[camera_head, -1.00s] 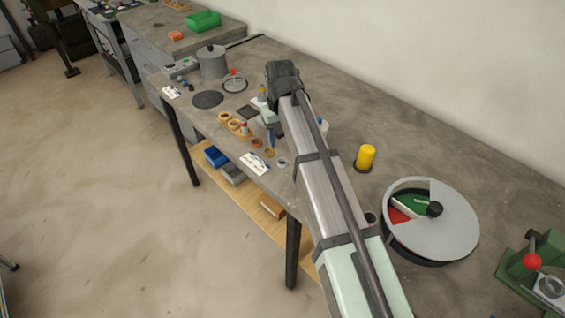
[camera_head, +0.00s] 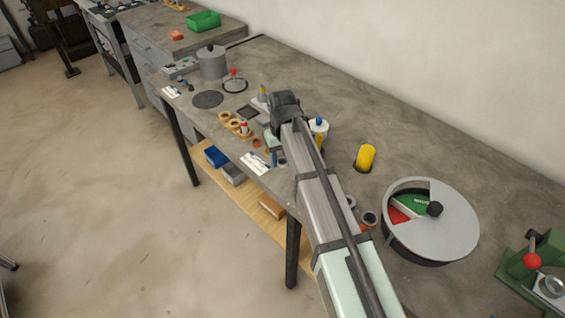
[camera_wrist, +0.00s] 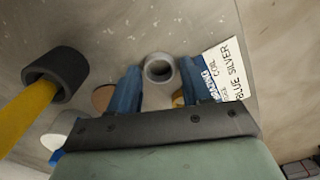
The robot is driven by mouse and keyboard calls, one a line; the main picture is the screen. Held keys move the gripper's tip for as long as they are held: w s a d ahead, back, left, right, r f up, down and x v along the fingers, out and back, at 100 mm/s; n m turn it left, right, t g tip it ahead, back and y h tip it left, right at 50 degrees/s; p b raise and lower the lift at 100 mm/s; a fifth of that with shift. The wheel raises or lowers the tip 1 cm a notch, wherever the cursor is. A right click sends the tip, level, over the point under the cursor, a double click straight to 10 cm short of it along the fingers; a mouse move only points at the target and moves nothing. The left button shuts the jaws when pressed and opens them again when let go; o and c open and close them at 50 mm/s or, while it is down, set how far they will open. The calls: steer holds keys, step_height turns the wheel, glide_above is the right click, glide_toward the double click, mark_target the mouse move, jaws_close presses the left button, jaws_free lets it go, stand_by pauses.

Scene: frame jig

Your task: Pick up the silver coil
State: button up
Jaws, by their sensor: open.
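The silver coil (camera_wrist: 160,68) is a small grey ring with a dark hole, lying on the bench in the wrist view. My gripper (camera_wrist: 159,74) has its two blue fingers apart, one on each side of the coil as seen from the wrist. Whether they are level with it or still above it I cannot tell. In the head view the coil (camera_head: 282,163) shows as a small grey spot beside the blue fingers, partly hidden by my arm.
A printed card (camera_wrist: 222,70) lies right of the coil. A dark cup-like piece (camera_wrist: 57,72) with a yellow shaft is at the left. A copper-coloured disc (camera_wrist: 103,97) sits partly behind the left finger. The bench front edge is close. A round grey drum (camera_head: 455,220) stands at right.

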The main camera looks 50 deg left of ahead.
steer(key=c, duration=0.8)
step_height(320, 180, up, 12)
steer(key=shift+f, duration=0.25)
stand_by(0.6)
